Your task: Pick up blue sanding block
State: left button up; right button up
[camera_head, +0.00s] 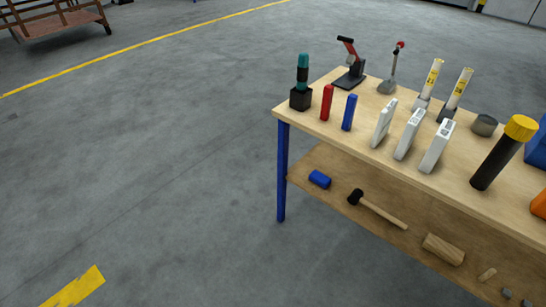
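A small blue block (320,179), which looks like the sanding block, lies on the lower shelf of the workbench, near the shelf's left end by the blue table leg. It is seen from above and nothing covers it. A taller blue upright item (349,113) stands on the bench top beside a red one. Neither of my grippers shows in the head view.
The workbench top (300,118) holds a red item (327,102), white boxes (437,146) and a black tube with a yellow cap (497,158). A mallet (377,208) and a wooden block (443,249) lie on the lower shelf (330,157).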

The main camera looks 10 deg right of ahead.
aim_at(318, 179)
jog(key=z, duration=0.15)
jog(key=i, duration=1.4)
jog(key=z, duration=1.5)
jog(key=i, duration=0.6)
jog(key=z, duration=0.55)
